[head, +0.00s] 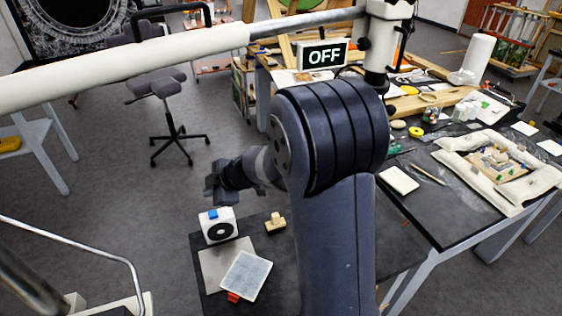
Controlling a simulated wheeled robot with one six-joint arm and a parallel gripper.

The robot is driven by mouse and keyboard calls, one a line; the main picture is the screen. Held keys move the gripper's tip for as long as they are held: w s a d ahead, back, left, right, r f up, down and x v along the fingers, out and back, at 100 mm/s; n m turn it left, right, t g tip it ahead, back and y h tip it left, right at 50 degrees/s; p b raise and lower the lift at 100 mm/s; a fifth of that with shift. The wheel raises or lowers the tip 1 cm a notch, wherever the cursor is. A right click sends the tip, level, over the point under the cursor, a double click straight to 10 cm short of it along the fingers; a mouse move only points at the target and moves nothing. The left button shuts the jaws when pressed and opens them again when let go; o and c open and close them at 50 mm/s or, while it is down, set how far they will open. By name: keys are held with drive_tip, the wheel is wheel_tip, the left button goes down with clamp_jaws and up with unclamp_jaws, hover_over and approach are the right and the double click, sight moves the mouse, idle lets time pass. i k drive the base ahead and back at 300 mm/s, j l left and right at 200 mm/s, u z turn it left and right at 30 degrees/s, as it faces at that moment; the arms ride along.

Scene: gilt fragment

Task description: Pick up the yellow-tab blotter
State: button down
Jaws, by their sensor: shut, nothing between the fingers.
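I cannot make out a blotter with a clearly yellow tab. A grey-white pad with a red tab (247,277) lies on the low dark table, partly over a grey sheet (211,263). A small pale tan block (275,222) with a raised top stands to the right of a white box. A flat white pad (399,181) lies on the right-hand bench, with no tab that I can see. My gripper (217,196) is shut and empty, in the air above and behind the white box as seen here. My arm hides part of the low table and bench.
The white box (219,227) has a black round face and a blue top piece. The right bench (420,207) holds a cushioned tray (464,166), tools and jars. A stool (170,113) stands behind. A lamp arm (140,62) crosses above. Grey floor is open at left.

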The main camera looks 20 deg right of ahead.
sight(528, 130)
drive_tip(key=z, duration=2.3)
